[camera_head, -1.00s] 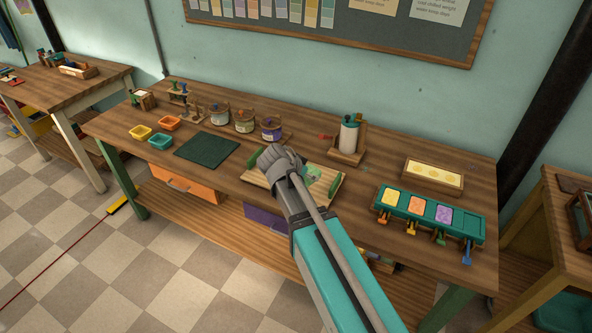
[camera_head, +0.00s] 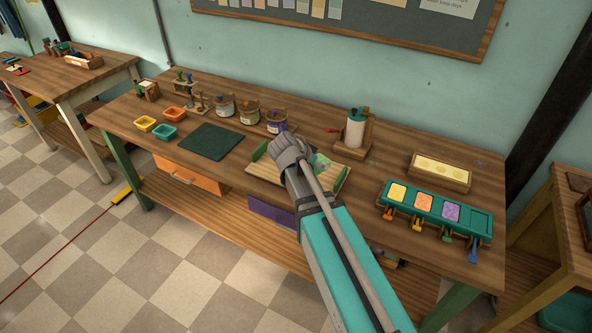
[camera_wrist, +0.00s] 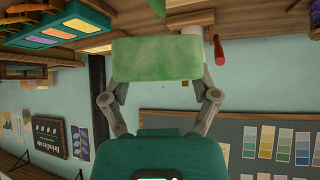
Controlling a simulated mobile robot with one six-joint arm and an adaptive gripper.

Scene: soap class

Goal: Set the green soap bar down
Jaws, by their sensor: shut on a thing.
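My gripper (camera_wrist: 155,85) is shut on the green soap bar (camera_wrist: 157,58), one finger at each side of it in the wrist view. The bar is pale, marbled green. In the head view, my gripper (camera_head: 288,150) is over the wooden board with green end rails (camera_head: 340,181), and part of the green bar (camera_head: 320,162) shows just right of it. The arm hides the rest, and I cannot tell whether the bar touches the board. A teal tray (camera_head: 481,222) at right holds yellow, orange and purple bars; its rightmost compartment is empty.
A dark green mat (camera_head: 210,141) lies left of the board. Behind are several jars, including a purple-labelled one (camera_head: 277,122), and a white roll on a stand (camera_head: 355,130). A wooden box with a pale yellow top (camera_head: 441,171) stands behind the teal tray.

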